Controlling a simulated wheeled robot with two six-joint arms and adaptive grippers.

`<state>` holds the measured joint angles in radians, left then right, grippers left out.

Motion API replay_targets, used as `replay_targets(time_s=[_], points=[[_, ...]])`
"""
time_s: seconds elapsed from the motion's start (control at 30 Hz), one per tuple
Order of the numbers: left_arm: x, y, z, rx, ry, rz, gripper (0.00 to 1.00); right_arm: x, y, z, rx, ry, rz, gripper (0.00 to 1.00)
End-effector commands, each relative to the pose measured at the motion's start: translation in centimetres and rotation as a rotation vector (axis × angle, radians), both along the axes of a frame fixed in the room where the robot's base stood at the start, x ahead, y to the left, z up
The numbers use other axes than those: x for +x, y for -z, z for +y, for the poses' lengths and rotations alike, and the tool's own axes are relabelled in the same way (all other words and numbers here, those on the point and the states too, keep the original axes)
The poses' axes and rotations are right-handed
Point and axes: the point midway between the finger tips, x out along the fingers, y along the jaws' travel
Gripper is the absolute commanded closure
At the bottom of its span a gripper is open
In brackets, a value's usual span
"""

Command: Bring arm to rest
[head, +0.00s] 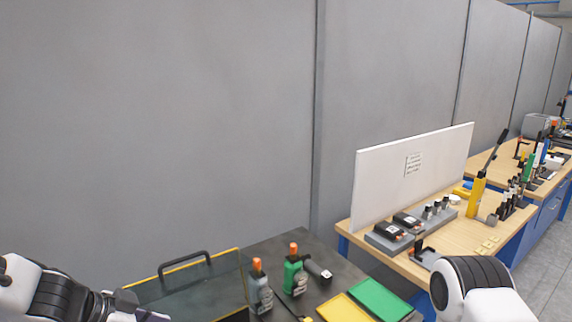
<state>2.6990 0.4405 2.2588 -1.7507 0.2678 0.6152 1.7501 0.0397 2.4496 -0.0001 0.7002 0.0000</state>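My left arm comes in at the bottom left corner. The front of its gripper (132,306) shows at the bottom edge beside a dark tray with a handle. Its fingers are mostly cut off, so I cannot tell whether it is open or shut. My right arm (478,288) shows at the bottom right as a white and black link in front of the wooden workbench. My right gripper is below the picture and not in view.
A dark table (278,246) holds the tray with a black handle (185,263), a grey bottle (260,287), a green bottle (295,275), a yellow mat (343,309) and a green mat (380,299). A workbench (457,236) with a white panel (405,178) and tools stands to the right.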

Motion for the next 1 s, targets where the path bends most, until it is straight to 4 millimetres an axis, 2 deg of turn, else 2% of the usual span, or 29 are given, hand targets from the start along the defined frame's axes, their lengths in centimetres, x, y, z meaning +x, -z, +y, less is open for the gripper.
replay_targets(time_s=[0.27, 0.37, 0.5, 0.6, 0.7, 0.87, 0.9, 1.0], points=[[-3.4, 9.0, -2.4, -0.098, -0.177, 0.274, 0.63, 0.0, 0.0, 0.0, 0.000, 0.000, 0.001, 0.60], [-5.5, 13.5, -3.1, -0.115, -0.290, 0.391, 0.63, 0.0, 0.0, 0.0, 0.000, 0.000, 0.001, 0.60], [-10.0, 20.8, -2.9, -0.075, -0.506, 0.551, 0.63, 0.0, 0.0, 0.0, 0.000, 0.000, 0.001, 0.60], [-13.8, 25.2, -1.8, 0.001, -0.649, 0.629, 0.63, 0.0, 0.0, 0.0, 0.000, 0.000, 0.000, 0.60], [-17.8, 28.5, -0.4, 0.104, -0.766, 0.681, 0.63, 0.0, 0.0, 0.0, 0.000, 0.000, 0.000, 0.60], [-24.3, 31.8, 2.4, 0.296, -0.902, 0.731, 0.63, 0.0, 0.0, 0.0, 0.000, 0.000, 0.001, 0.60], [-23.8, 34.2, 2.5, 0.291, -0.906, 0.722, 0.63, 0.0, 2.4, 0.0, 0.000, 0.000, -0.001, 0.60], [-23.6, 37.3, 2.4, 0.286, -0.905, 0.720, 0.63, -0.1, 5.7, 0.0, 0.000, 0.000, 0.002, 0.60]])
